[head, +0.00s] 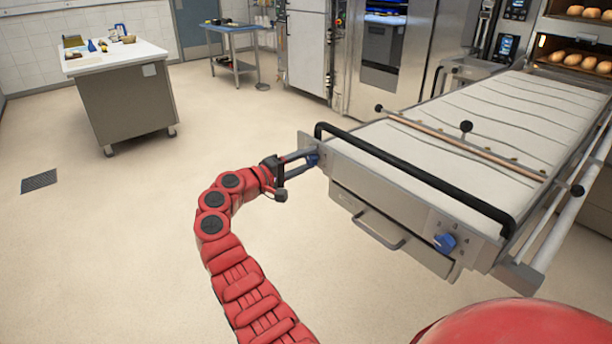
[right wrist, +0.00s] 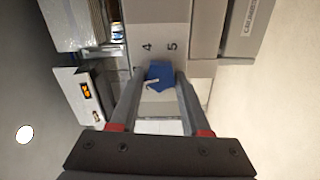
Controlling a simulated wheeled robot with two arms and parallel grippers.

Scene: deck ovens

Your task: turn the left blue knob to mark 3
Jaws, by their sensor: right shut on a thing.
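The left blue knob (head: 312,158) is on the left end of the front panel of the loader (head: 345,165), mostly hidden by my gripper in the head view. My right gripper (head: 304,160) is shut on this knob. In the right wrist view the blue knob (right wrist: 160,74) sits between the fingertips of my right gripper (right wrist: 161,82). A short white line shows on the knob's lower left. The digits 4 and 5 are readable on the panel above it; mark 3 cannot be made out. My left gripper is not in view.
A second blue knob (head: 445,242) with numbers is at the panel's right end. A black bar (head: 415,178) runs along the loader's front edge, above a drawer handle (head: 380,232). A worktable (head: 115,60) stands far left. The floor to the left is clear.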

